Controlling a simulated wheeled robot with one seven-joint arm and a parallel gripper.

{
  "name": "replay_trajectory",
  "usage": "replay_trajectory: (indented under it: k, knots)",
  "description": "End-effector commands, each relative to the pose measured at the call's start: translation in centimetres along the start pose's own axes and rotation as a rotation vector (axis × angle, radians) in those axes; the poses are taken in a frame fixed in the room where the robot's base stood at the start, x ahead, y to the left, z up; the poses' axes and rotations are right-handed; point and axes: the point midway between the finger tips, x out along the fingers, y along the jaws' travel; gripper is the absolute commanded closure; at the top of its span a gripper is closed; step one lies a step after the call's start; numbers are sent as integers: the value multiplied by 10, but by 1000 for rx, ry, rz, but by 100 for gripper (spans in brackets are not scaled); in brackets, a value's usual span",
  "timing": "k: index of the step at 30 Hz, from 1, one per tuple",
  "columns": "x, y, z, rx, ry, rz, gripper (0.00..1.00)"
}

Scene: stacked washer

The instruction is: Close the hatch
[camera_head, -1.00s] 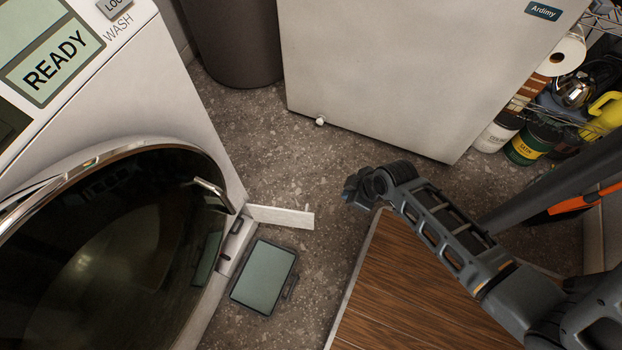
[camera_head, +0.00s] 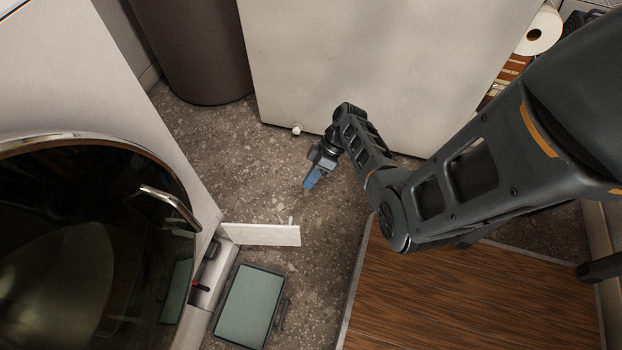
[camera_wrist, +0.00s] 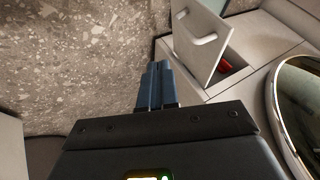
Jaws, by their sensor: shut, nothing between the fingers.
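The hatch (camera_head: 262,235) is a small white panel standing open, sticking out from the low front of the white washer. In the wrist view the hatch (camera_wrist: 213,52) shows its face with a pale handle. Beside its hinged side is an open recess (camera_wrist: 238,62) with a red part inside; the red part also shows in the head view (camera_head: 203,287). My gripper (camera_head: 308,186) has blue fingers, shut and empty. It is beyond the hatch's outer end in the head view, apart from it. In the wrist view my gripper (camera_wrist: 157,66) points at the floor left of the hatch.
The washer's round dark door (camera_head: 85,250) is above the recess. A green-topped flat object (camera_head: 248,306) lies on the floor near the hatch. A wooden surface (camera_head: 470,300) is at lower right, a white cabinet (camera_head: 370,60) and dark bin (camera_head: 200,50) behind. Speckled floor lies between.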

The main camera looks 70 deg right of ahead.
Motion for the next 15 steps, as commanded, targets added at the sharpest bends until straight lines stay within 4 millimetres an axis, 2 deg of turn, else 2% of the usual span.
replay_trajectory:
  k: [1, 9, 10, 12, 15]
  knots:
    - [14, 1, 2, -1, -2, -2, 100]
    - [67, 1, 2, -1, -2, -1, 100]
    - [72, 1, 2, -1, -2, -1, 100]
    - [73, -14, 2, 0, -4, 1, 100]
    - [78, -24, 1, 0, -3, 1, 100]
